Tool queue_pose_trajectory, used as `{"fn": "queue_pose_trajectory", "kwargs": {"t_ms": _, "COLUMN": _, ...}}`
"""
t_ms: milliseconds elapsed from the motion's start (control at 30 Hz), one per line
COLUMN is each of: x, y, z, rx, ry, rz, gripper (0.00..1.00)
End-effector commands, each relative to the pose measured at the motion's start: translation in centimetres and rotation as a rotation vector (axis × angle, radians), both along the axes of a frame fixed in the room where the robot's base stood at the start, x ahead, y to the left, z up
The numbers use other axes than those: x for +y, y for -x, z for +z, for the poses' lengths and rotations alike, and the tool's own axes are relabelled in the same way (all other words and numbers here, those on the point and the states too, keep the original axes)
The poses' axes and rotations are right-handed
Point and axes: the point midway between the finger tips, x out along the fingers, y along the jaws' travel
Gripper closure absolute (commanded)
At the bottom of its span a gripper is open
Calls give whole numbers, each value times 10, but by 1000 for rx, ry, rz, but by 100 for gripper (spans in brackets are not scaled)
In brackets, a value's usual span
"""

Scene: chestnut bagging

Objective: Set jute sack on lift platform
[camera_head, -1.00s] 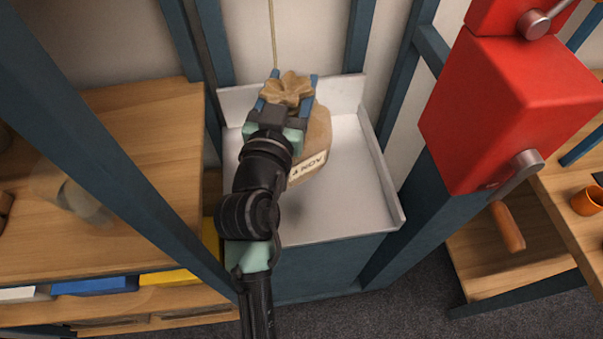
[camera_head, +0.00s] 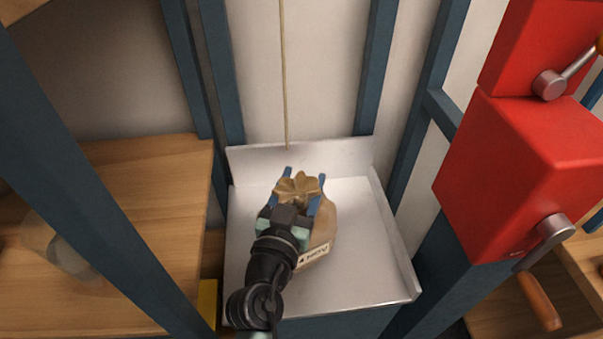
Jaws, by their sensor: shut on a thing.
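The jute sack (camera_head: 323,226) is tan with a gathered top and a pale label reading "4 NOV". It is over the white lift platform (camera_head: 357,270), near its middle. My gripper (camera_head: 300,186) has its blue fingers on either side of the sack's gathered neck and is shut on it. My wrist hides the sack's left side. The sack looks upright and at or close to the platform surface; I cannot tell whether its base touches.
The platform has low raised walls at the back (camera_head: 300,160) and right. Blue posts stand around it, and a rope (camera_head: 284,80) hangs behind. A red box with a crank (camera_head: 520,170) is at right. A wooden shelf (camera_head: 150,200) is at left, with a clear jar.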

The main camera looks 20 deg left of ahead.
Motion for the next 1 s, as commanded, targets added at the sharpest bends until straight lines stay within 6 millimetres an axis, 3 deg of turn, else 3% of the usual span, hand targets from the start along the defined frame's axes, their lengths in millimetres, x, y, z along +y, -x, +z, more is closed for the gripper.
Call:
{"fn": "queue_pose_trajectory", "kwargs": {"t_ms": 400, "x": 1, "y": 0, "z": 1, "rx": -12, "ry": -2, "rz": 3, "gripper": 100}}
{"fn": "queue_pose_trajectory", "kwargs": {"t_ms": 433, "x": 0, "y": 0, "z": -3, "rx": -1, "ry": -1, "rz": 1, "gripper": 31}}
{"fn": "queue_pose_trajectory", "kwargs": {"t_ms": 567, "x": 0, "y": 0, "z": -3, "rx": -1, "ry": -1, "rz": 1, "gripper": 7}}
{"fn": "queue_pose_trajectory", "kwargs": {"t_ms": 1000, "x": 0, "y": 6, "z": -2, "rx": -1, "ry": 0, "rz": 1, "gripper": 6}}
